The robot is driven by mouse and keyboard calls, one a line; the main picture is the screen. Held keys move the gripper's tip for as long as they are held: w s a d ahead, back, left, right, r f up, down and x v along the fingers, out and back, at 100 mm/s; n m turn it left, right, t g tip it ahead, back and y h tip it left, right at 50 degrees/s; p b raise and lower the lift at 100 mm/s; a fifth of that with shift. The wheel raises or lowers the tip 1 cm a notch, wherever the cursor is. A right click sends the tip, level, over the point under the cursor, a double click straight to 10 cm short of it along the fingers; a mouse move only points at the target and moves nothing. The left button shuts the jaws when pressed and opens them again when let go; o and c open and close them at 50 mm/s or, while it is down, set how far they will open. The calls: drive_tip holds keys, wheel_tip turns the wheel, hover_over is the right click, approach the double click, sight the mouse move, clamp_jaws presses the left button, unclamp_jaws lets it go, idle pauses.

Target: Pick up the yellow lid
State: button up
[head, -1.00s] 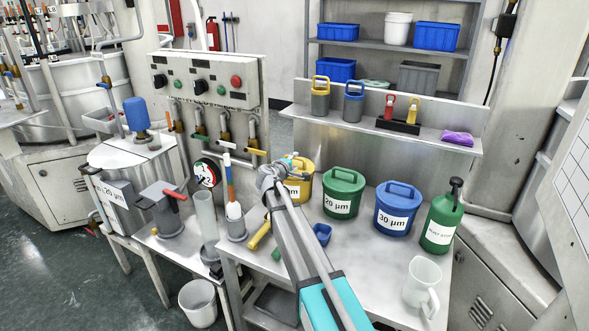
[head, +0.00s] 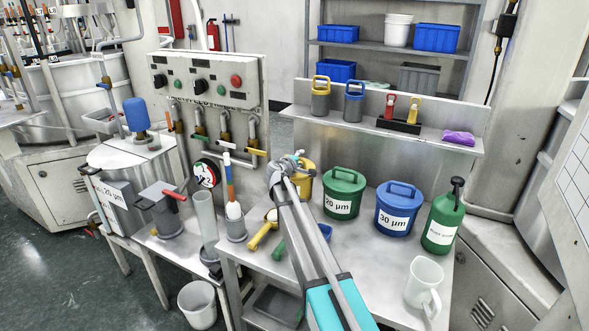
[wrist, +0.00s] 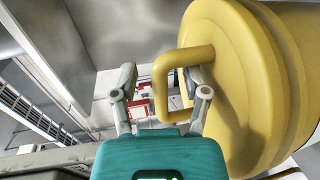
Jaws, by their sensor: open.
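The yellow lid (wrist: 232,75) fills the right of the wrist view, with its loop handle (wrist: 161,90) pointing left. My gripper (wrist: 159,76) is open and empty. Its fingers stand on either side of the handle's outer bar, the right one within the loop. I see a gap on the left; contact on the right is unclear. In the head view my gripper (head: 292,160) is in front of the yellow lid (head: 308,165) on its bucket, and my arm hides most of both.
A green bucket (head: 343,195) and a blue bucket (head: 397,212) stand to the right, then a green bottle (head: 441,222) and a white jug (head: 424,284). A yellow-handled tool (head: 263,233) lies left of my arm. A shelf (head: 460,147) runs behind.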

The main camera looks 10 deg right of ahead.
clamp_jaws()
drive_tip(key=shift+r, duration=0.1)
idle(0.4)
wheel_tip(320, 180, up, 3)
drive_tip(key=p, duration=0.3)
drive_tip(key=shift+f, duration=0.2)
drive_tip(key=s+d+r+p, duration=0.2)
drive_tip(key=s+r+p, duration=0.8)
drive_tip(key=s, duration=0.4)
drive_tip(key=shift+r, duration=0.1)
